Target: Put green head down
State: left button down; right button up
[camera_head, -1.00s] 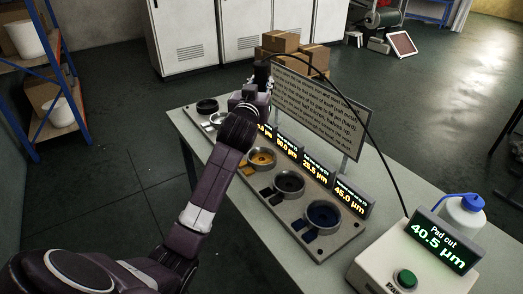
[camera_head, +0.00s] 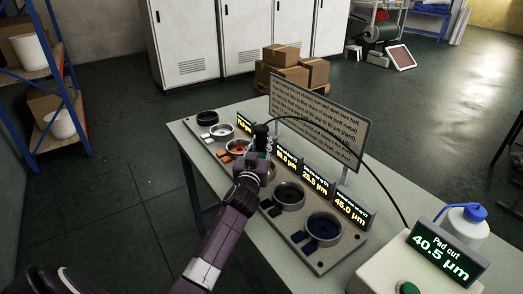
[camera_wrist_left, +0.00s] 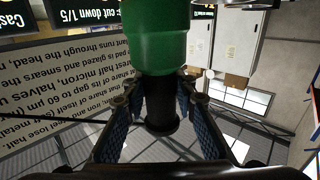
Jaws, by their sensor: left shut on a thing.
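My left gripper (camera_head: 257,153) is over the row of cups on the table. In the left wrist view, its two fingers (camera_wrist_left: 160,115) are shut on the dark lower part of the green head (camera_wrist_left: 163,35), whose green body stands out beyond the fingertips. The head (camera_head: 262,134) looks small and dark in the head view, at the end of my arm. Whether it touches anything below cannot be told. My right gripper is not in view.
Lit displays and a sign (camera_head: 320,125) stand behind. A black cable arches to the right, near a "Pad cut" display (camera_head: 442,252).

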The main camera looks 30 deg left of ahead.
pick_arm(q)
jog(key=shift+f, duration=0.8)
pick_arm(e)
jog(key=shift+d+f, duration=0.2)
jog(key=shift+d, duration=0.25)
pick_arm(q)
jog(key=shift+f, duration=0.1)
jog(key=c, duration=2)
grip_release()
jog(key=shift+f, duration=0.35)
jog(key=o, duration=0.4)
jog(key=shift+r, duration=0.15)
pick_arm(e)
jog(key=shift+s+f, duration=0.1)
